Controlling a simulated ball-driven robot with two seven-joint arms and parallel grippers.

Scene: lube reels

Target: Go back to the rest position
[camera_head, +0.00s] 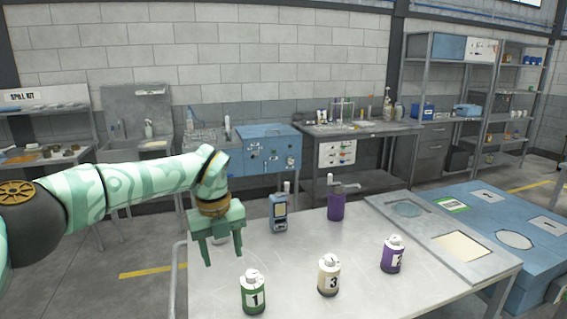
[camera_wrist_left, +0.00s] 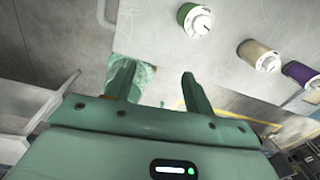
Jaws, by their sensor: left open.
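My left gripper (camera_head: 222,252) is open and empty, with its fingers pointing down above the left part of the white table (camera_head: 300,235). It also shows in the left wrist view (camera_wrist_left: 155,85), fingers apart with nothing between them. My left arm reaches in from the left. A green bottle marked 1 (camera_head: 253,293), a cream bottle marked 3 (camera_head: 328,276) and a purple bottle marked 2 (camera_head: 392,256) stand upright near the table's front. The green bottle (camera_wrist_left: 195,20) is apart from the fingers in the left wrist view. My right gripper is not in view.
A blue handheld device (camera_head: 279,212) and a purple container with a handle (camera_head: 336,205) stand at the table's back. A grey panel (camera_head: 440,238) with a round and a square recess lies at the right, beside a blue case (camera_head: 510,262). The table's middle is clear.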

